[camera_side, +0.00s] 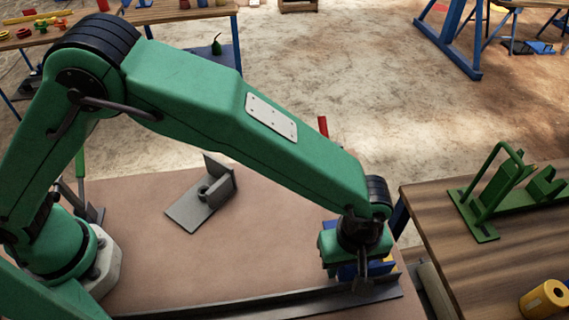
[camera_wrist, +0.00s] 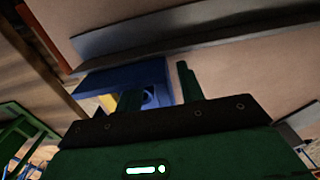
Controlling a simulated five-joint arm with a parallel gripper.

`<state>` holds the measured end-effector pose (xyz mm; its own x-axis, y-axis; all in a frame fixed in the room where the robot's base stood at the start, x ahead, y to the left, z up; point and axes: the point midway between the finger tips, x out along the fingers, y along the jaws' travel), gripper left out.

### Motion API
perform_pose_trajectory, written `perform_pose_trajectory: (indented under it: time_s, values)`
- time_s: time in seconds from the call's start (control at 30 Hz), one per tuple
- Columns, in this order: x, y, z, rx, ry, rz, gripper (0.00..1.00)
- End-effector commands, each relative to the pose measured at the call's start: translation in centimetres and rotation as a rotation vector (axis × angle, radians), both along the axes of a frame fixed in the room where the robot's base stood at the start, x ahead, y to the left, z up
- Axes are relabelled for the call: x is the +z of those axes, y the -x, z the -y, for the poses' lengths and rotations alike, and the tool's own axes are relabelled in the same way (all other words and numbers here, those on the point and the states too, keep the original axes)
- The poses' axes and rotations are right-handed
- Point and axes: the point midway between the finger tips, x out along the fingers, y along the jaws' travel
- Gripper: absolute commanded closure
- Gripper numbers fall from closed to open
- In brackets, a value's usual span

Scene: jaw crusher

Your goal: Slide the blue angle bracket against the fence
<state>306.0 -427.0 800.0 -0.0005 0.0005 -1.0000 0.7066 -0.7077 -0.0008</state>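The blue angle bracket (camera_wrist: 105,82) lies at the left in the wrist view, with a dark round hole in its face. In the side view a little of its blue (camera_side: 347,271) shows under my gripper; the rest is hidden. The fence (camera_wrist: 190,33) is a long grey angle rail across the top of the wrist view and along the table's front edge in the side view (camera_side: 270,303). The bracket's edge lies at or very near the fence; contact cannot be told. My gripper (camera_wrist: 158,80) is open, its fingers apart, the left one overlapping the bracket and the right one just beyond it.
A grey angle plate (camera_side: 196,206) stands on the brown table (camera_side: 140,255), left of my gripper. A wooden bench (camera_side: 450,265) with a green fixture (camera_side: 485,205) and a yellow cylinder (camera_side: 544,298) stands at the right. The table between the plate and my gripper is clear.

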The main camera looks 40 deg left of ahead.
Motion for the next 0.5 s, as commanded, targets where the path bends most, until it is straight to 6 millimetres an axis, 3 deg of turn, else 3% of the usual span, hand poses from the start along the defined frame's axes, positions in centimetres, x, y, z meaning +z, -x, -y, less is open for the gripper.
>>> perform_pose_trajectory:
  time_s: [0.5]
  values:
    - [2.7,-0.1,0.0,0.001,0.001,0.001,0.62]
